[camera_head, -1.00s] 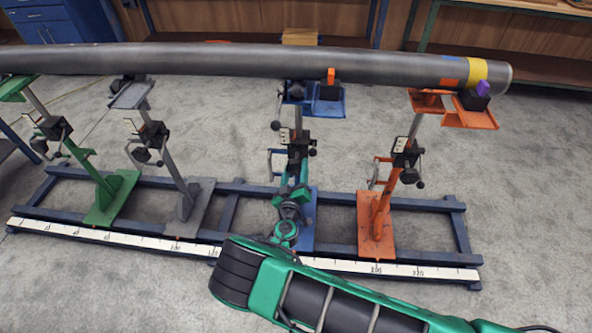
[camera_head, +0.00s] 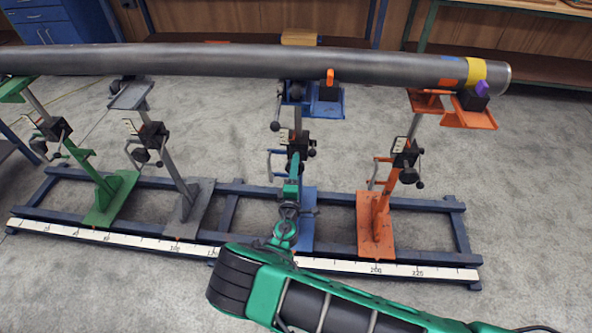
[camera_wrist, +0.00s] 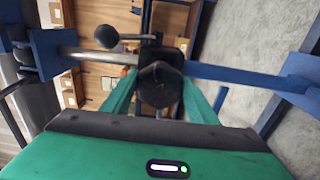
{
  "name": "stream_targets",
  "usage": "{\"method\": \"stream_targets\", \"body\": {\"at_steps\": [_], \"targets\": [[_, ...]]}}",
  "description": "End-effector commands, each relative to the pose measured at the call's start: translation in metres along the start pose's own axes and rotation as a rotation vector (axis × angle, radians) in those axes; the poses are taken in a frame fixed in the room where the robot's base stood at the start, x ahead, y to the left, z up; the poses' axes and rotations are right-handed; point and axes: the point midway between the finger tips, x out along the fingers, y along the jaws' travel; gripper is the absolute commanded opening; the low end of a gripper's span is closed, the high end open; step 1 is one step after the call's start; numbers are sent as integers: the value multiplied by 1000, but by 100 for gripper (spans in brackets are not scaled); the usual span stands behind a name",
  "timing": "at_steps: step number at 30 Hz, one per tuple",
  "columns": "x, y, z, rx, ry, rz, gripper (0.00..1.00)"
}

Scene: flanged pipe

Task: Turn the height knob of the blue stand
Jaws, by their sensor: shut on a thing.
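The blue stand (camera_head: 307,205) stands on the rail between the grey and orange stands, with its blue head plate (camera_head: 328,106) under the pipe. Its black clamp block (camera_head: 298,145) sits partway up the post. My gripper (camera_head: 293,168) reaches up to this block from the front and covers the knob in the head view. In the wrist view, the dark round height knob (camera_wrist: 160,86) lies between the two green fingers of my gripper (camera_wrist: 158,95), which are shut on it. The stand's post (camera_wrist: 235,75) runs sideways in that view.
A long grey pipe (camera_head: 220,61) lies across the stands. The orange stand (camera_head: 376,222) is to the right, the grey (camera_head: 190,207) and green (camera_head: 108,200) stands to the left. A blue rail frame with a white scale (camera_head: 120,238) runs along the floor.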

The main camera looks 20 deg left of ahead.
Motion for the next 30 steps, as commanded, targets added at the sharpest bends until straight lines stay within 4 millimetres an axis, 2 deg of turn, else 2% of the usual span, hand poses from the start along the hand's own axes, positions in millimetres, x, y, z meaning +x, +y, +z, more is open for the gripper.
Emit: {"method": "stream_targets", "body": {"at_steps": [15, 30], "targets": [[-1, -2, -4, -407, 10, -3, 31], [-2, -3, -4, -539, 11, -6, 31]]}}
